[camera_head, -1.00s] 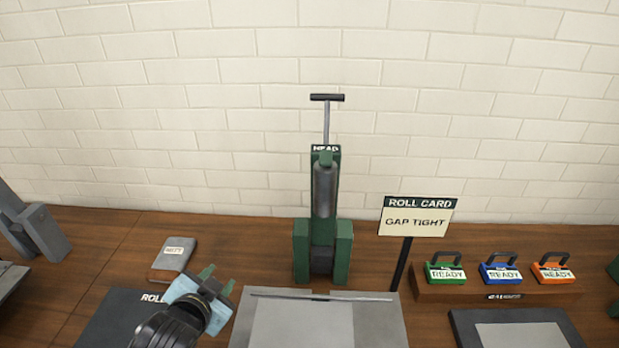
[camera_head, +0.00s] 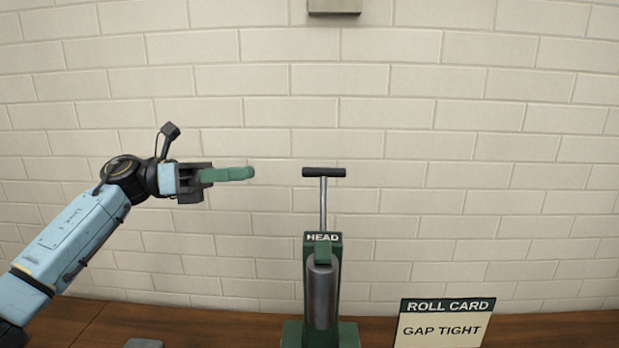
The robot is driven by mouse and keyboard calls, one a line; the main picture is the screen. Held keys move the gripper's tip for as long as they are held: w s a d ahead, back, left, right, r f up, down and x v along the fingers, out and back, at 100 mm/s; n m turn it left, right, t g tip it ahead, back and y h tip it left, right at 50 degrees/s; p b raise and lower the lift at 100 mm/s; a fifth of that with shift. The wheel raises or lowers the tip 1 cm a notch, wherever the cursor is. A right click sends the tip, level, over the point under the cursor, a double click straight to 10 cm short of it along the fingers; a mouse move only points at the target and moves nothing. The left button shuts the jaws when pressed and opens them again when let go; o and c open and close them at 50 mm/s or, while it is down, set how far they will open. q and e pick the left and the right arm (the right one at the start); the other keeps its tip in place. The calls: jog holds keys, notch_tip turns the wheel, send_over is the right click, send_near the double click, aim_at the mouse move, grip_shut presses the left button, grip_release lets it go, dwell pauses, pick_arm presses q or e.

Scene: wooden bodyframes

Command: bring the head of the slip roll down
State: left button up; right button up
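The slip roll's green head (camera_head: 322,262), labelled HEAD, stands upright in the lower middle of the head view, with a grey roller (camera_head: 322,297) on its front. A thin metal rod rises from it to a dark T-handle (camera_head: 323,172). My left gripper (camera_head: 250,173) is raised to the left of the T-handle, at about its height in the picture, and apart from it. Its green fingers point right and overlap in this view, so whether they are open does not show. Nothing is seen held. My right gripper is out of view.
A sign reading ROLL CARD, GAP TIGHT (camera_head: 445,322) stands at the lower right of the roll. The wooden bench (camera_head: 190,325) shows along the bottom. A pale brick wall fills the background. The space between my gripper and the handle is clear.

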aim_at(308, 174)
pick_arm(q)
jog(key=shift+m+g+y, duration=0.3)
jog(key=shift+m+y, duration=0.1)
jog(key=shift+m, duration=0.1)
jog(key=shift+s+d+r+p, duration=0.1)
jog(key=shift+d+p, duration=0.65)
jog(key=shift+d, duration=2.4)
jog(key=shift+s+d+r+p, duration=0.1)
jog(key=shift+d+p, duration=0.6)
jog(key=shift+d, duration=2.4)
jog(key=shift+c, duration=0.2)
grip_shut()
